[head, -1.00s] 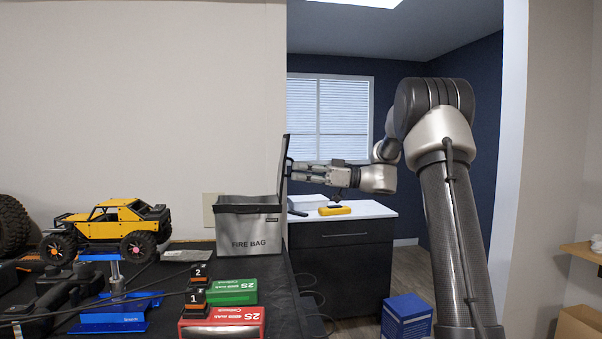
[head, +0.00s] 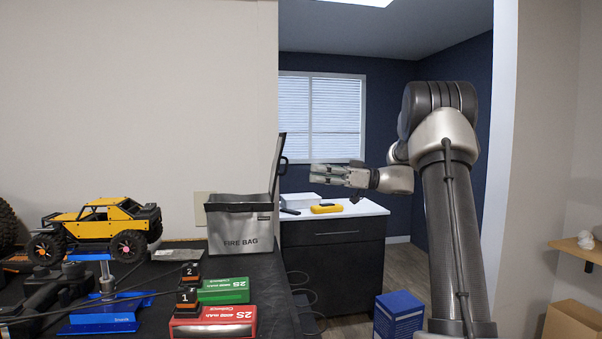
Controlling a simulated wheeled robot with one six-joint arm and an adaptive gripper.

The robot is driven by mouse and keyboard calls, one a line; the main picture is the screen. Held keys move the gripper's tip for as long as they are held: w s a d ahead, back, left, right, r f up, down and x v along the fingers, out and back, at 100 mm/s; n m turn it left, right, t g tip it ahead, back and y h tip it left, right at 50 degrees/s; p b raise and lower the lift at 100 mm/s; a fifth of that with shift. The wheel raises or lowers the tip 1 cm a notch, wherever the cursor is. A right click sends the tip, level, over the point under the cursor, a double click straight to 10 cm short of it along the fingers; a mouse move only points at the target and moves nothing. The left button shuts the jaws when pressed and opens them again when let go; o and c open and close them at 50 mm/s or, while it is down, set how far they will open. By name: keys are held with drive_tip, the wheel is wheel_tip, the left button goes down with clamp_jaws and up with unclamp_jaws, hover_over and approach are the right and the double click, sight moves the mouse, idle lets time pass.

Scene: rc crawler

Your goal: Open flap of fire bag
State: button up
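The grey fire bag (head: 240,228) stands on the black table's right end, its "FIRE BAG" label facing me. Its dark flap (head: 278,160) stands up at the bag's right side, leaning slightly right, with a small loop handle on its outer face. The bag's dark top shows uncovered, but I cannot see inside it. My gripper (head: 313,174) points left, to the right of the flap, with a gap between them. Its fingers lie close together and I see nothing held, but their spacing is too small to tell.
A yellow crawler (head: 100,222), a blue stand (head: 105,310), a green box (head: 224,290) and a red box (head: 215,322) lie left of and in front of the bag. A dark cabinet (head: 335,260) stands behind right, and a blue box (head: 398,315) is on the floor.

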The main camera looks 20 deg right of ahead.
drive_tip(key=shift+v, duration=2.1)
